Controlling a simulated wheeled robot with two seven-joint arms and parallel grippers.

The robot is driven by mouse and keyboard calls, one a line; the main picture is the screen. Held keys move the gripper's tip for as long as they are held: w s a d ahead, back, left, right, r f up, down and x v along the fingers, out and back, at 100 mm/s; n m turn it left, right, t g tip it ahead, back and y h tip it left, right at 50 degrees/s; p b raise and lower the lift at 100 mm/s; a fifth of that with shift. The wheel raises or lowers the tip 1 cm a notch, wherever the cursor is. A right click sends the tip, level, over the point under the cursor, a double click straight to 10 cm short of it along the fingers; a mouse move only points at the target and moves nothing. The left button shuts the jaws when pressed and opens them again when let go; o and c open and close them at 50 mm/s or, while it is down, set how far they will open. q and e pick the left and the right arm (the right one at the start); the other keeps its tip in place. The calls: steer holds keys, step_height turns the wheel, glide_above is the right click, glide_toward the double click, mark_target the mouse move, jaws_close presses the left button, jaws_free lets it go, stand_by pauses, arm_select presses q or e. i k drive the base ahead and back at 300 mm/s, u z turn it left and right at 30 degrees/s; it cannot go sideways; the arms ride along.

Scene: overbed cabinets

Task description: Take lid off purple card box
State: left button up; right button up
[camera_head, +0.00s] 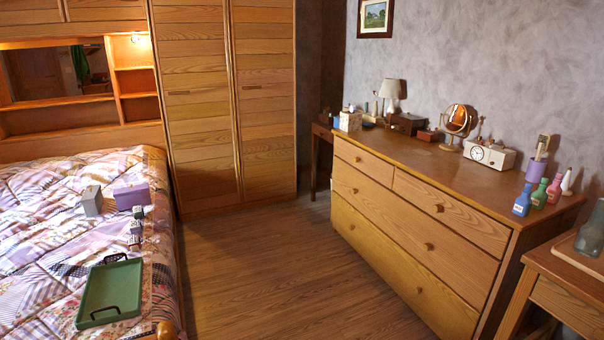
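A purple box (131,198) sits on the patchwork quilt at the left, towards the bed's right edge. Its top looks closed, with a lid that I cannot clearly tell from the body at this size. A grey box (91,201) stands just left of it. Neither of my grippers shows in the head view.
Several small dark and purple items (136,228) lie in front of the purple box. A green tray (110,291) with dark handles lies nearer on the bed (40,240). A wooden dresser (420,225) with bottles, a clock and a mirror stands right. The wooden floor (265,270) between is clear.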

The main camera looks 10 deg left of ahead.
mark_target(130, 190)
steer(key=u, duration=0.1)
steer(key=i, duration=3.05)
steer(key=u, duration=0.65)
steer(key=i, duration=2.7)
steer(key=u, duration=2.05)
steer(key=i, duration=1.6)
steer(key=u, duration=0.85)
